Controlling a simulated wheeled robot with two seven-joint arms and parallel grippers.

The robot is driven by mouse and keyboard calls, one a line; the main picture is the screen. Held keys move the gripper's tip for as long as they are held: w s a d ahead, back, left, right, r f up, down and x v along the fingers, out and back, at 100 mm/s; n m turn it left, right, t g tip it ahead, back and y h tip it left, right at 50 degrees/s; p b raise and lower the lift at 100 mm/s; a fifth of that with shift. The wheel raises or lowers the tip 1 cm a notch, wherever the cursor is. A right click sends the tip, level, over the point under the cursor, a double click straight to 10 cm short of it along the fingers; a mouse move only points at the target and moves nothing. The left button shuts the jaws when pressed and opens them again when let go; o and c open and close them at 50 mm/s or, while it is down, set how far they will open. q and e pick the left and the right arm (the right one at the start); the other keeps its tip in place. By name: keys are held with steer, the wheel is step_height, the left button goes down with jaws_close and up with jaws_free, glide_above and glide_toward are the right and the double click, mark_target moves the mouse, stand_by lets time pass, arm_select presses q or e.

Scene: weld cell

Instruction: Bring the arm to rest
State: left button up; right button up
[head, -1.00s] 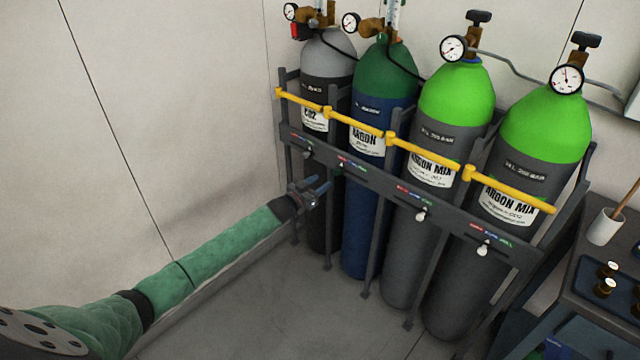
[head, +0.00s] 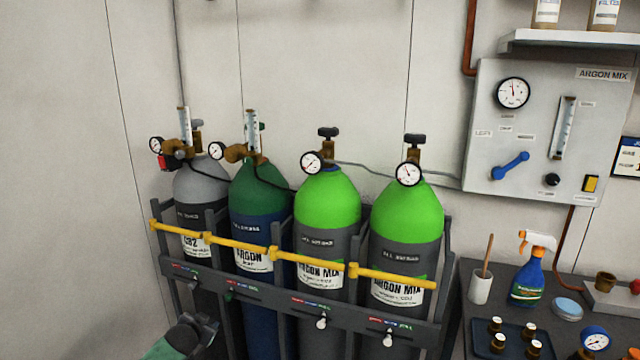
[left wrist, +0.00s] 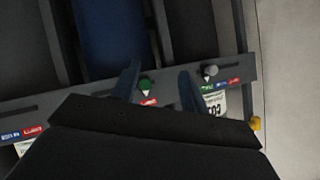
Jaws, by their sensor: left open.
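My left gripper (head: 207,326) is low in the head view, in front of the left part of the gas cylinder rack. Most of its arm is cut off by the bottom edge. In the left wrist view its two fingers (left wrist: 159,87) are apart, with nothing held between them. A green knob (left wrist: 145,86) on the rack rail (left wrist: 100,108) shows between the fingers, and a grey knob (left wrist: 211,71) shows to their right. I cannot tell how far the fingers are from the rail. My right gripper is in neither view.
The rack holds a grey CO2 cylinder (head: 201,184), a green-and-blue argon cylinder (head: 257,190) and two bright-green-topped argon mix cylinders (head: 327,200) behind a yellow bar (head: 317,262). A bench (head: 468,306) with a spray bottle (head: 527,280) stands right. A gas panel (head: 535,120) hangs above.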

arm_select(q)
steer(key=s+d+r+g, duration=0.25)
steer(key=s+d, duration=0.55)
steer(key=s, duration=0.5)
steer(key=s+d+r+g, duration=0.25)
steer(key=s+d, duration=0.45)
steer(key=s, duration=0.5)
steer(key=s+d+f+n+g, duration=0.1)
steer(key=s+d+f, duration=0.1)
steer(key=s, duration=0.8)
steer(key=s+d+f+n+g+h+p, duration=0.1)
steer(key=s+f, duration=0.3)
steer(key=s, duration=0.7)
steer(key=s+d+f+g, duration=0.3)
steer(key=s+d, duration=0.1)
steer(key=s, duration=0.7)
steer(key=shift+s+f+n+h, duration=0.2)
steer(key=shift+f+n+h, duration=0.15)
steer(key=shift+n+h, duration=0.05)
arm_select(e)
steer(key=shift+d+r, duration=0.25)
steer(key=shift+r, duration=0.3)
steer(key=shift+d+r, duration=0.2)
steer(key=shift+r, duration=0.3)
arm_select(q)
steer(key=shift+d, duration=0.15)
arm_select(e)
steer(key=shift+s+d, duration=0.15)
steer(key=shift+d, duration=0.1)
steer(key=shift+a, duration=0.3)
